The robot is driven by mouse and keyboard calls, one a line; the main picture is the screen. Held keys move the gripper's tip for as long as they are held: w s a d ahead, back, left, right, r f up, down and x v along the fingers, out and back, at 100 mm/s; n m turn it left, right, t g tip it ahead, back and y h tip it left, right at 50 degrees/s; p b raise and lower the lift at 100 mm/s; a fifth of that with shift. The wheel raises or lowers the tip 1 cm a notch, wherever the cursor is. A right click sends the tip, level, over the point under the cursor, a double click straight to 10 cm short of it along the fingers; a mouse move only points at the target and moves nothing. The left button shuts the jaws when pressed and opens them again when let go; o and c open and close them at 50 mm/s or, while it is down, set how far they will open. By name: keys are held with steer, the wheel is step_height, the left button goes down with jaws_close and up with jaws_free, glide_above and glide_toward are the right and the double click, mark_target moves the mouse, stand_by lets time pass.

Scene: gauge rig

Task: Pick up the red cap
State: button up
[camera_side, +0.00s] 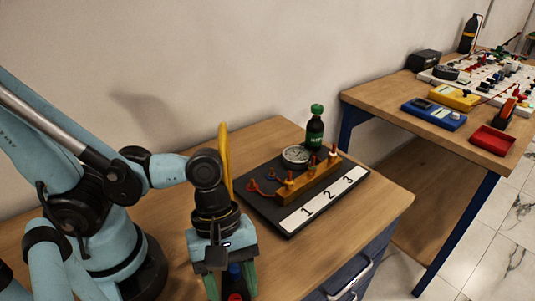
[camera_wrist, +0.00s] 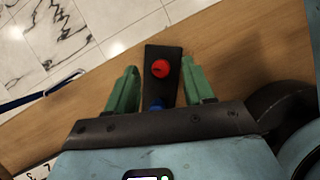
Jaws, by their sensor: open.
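The red cap (camera_wrist: 160,68) sits on a small black strip (camera_wrist: 163,52) on the wooden table, between my gripper's fingertips in the wrist view. It also shows at the bottom edge of the side view (camera_side: 235,297). A blue cap (camera_wrist: 155,104) is on the same strip, nearer my wrist and partly hidden by the gripper body; in the side view it shows between the fingers (camera_side: 235,270). My gripper (camera_side: 231,291) points down and is open, its green fingers on either side of the caps with gaps to the red cap. I cannot tell its exact height above the table.
A black board (camera_side: 270,210) with a gauge (camera_side: 296,155), an orange block (camera_side: 305,183) and a strip numbered 1 to 3 stands to the right. A dark green bottle (camera_side: 314,133) is behind it. A second table (camera_side: 400,95) with instruments is further right. The table's front edge is close.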

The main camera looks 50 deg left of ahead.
steer(key=shift+s+d+f, duration=0.1)
steer(key=shift+d+f, duration=0.15)
steer(key=shift+f, duration=0.35)
jaws_close()
